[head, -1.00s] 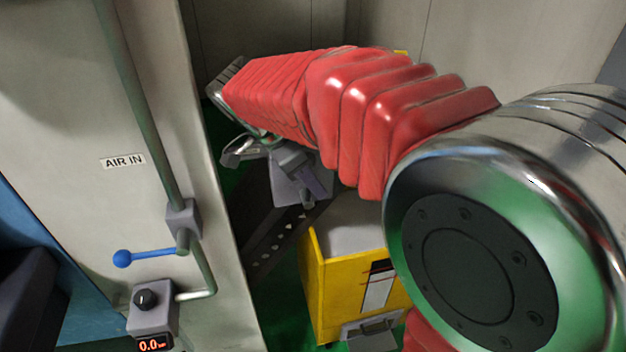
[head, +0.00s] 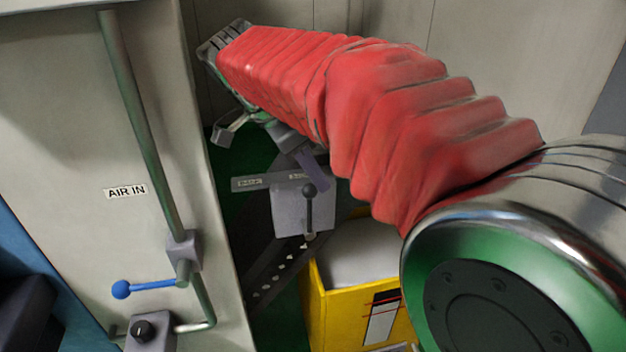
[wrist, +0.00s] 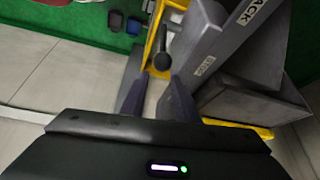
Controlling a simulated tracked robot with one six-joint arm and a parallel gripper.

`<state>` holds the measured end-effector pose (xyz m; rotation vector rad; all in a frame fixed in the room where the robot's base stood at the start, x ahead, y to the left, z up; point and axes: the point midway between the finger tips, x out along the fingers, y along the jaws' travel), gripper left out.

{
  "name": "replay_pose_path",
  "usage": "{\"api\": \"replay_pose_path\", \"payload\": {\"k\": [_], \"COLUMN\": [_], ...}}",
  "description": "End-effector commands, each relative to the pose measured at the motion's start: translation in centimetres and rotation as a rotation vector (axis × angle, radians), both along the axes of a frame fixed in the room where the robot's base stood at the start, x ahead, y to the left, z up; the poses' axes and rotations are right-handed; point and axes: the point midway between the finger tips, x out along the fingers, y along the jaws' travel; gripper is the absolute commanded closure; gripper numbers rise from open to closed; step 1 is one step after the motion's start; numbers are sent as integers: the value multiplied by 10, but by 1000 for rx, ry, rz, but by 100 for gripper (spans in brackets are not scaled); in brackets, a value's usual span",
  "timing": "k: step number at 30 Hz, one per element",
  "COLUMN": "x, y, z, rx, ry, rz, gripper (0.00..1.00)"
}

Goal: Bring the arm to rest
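My arm, in a red ribbed sleeve, reaches across the head view toward the upper left. My gripper (wrist: 161,76) shows two dark purple-grey fingers standing apart in the wrist view, with nothing seen clamped between them. One finger also shows in the head view, just above a black-knobbed lever (head: 309,192). The lever stands upright on a grey box (head: 290,212). In the wrist view its round knob (wrist: 163,61) appears between and beyond the fingers. Whether a finger touches the lever I cannot tell. The sleeve hides part of the gripper in the head view.
A yellow bin (head: 317,300) stands below the arm. A grey beam (wrist: 215,45) and box edges lie close right of the fingers in the wrist view.

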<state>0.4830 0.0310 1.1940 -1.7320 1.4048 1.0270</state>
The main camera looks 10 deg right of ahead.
Motion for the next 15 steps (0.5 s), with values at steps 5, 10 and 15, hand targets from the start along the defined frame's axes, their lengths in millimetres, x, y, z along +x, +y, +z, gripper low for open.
{"api": "replay_pose_path", "payload": {"k": [5, 10, 15], "x": [0, -1, -11], "y": [0, -3, -16], "z": [0, 0, 1], "rx": [0, 2, 16], "ry": [0, 0, 4], "rz": [0, 8, 63], "gripper": [72, 72, 72]}}
